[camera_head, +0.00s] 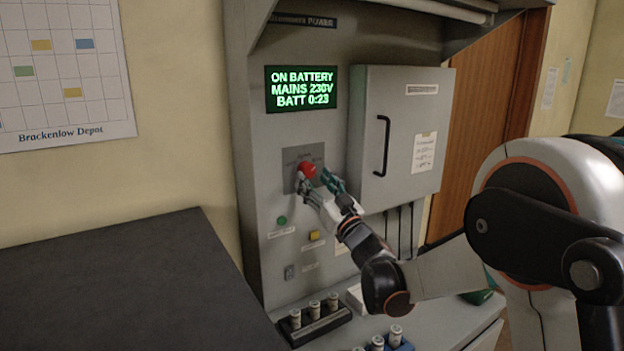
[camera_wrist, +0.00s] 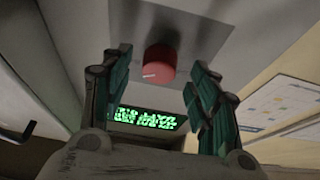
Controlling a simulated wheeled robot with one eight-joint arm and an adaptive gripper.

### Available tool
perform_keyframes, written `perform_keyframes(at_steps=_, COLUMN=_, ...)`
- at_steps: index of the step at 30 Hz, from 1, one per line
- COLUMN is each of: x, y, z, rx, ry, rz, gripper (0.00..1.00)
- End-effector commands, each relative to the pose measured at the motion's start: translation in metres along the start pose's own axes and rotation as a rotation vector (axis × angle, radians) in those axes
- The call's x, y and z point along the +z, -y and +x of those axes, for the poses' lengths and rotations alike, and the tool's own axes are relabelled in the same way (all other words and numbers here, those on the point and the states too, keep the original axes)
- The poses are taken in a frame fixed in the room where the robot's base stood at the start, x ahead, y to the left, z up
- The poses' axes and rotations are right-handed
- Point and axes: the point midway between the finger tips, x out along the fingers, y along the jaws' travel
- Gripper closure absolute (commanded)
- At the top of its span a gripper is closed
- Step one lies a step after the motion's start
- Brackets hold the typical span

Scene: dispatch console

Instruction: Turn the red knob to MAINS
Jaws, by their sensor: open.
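The red knob (camera_head: 307,170) sits on a grey plate (camera_head: 290,156) on the front of the console, below the green-text display (camera_head: 300,89). The display reads ON BATTERY, MAINS 230V, BATT 0:23. My gripper (camera_head: 318,183) is open right in front of the knob, with a finger on either side of it in the head view. In the wrist view the knob (camera_wrist: 160,64) shows between and beyond my open fingers (camera_wrist: 161,75), with a gap on both sides. A pale mark shows on its face. The plate's labels are too small or covered to read.
A grey cabinet (camera_head: 398,137) with a black handle stands out to the right of the knob. A green button (camera_head: 282,220) and a yellow button (camera_head: 314,235) lie below. A black holder (camera_head: 314,325) with several cylinders stands on the shelf. A dark desktop (camera_head: 120,290) is at left.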

Motion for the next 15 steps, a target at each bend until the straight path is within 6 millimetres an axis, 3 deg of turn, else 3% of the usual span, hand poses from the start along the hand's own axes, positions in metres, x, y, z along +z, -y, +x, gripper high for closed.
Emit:
perform_keyframes(at_steps=6, x=0.0, y=0.0, z=0.019, rx=0.0, ry=0.0, rz=0.0, gripper=0.45)
perform_keyframes(at_steps=15, x=0.0, y=0.0, z=0.021, rx=0.001, ry=0.0, rz=0.0, gripper=0.45)
